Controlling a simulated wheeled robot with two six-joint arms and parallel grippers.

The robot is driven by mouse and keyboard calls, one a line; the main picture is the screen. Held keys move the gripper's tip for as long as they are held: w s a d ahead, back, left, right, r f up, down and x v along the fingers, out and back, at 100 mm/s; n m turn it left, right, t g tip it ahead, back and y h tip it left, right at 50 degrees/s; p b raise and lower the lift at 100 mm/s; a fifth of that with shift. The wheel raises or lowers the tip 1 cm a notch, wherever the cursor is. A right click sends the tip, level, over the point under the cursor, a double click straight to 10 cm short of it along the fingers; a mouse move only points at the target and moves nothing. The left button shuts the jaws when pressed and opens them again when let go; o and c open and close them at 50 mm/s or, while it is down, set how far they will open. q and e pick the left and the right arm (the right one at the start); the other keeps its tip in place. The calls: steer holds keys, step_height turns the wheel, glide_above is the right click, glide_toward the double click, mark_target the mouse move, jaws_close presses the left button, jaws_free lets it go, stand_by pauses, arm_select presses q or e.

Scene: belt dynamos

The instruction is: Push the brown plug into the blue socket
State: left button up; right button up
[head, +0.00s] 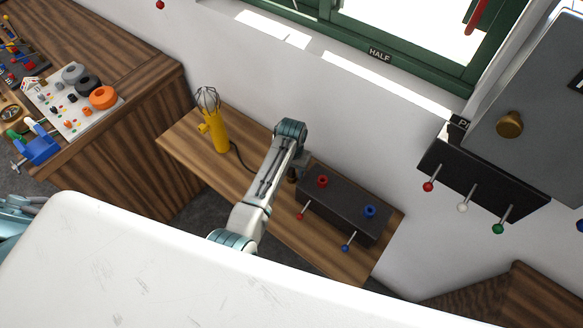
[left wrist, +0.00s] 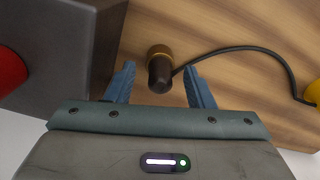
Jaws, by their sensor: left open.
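The brown plug (left wrist: 160,72) stands on the wooden shelf, with a brass-coloured collar and a black cord. My left gripper (left wrist: 160,82) is open, with a blue finger on each side of the plug and visible gaps between. In the head view my left gripper (head: 298,165) points down beside the left end of the dark box (head: 340,208) and largely hides the plug. The blue socket (head: 369,211) is on the box top, towards its right end. My right gripper is not in view.
A red socket (head: 322,181) sits on the box nearer my gripper. Red and blue levers (head: 347,247) project from its front. A yellow caged lamp (head: 217,125) stands left on the shelf (head: 180,140), with the cord leading to it. The wall is close behind.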

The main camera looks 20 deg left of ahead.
arm_select(q)
jaws_close()
steer(key=shift+r, duration=2.25)
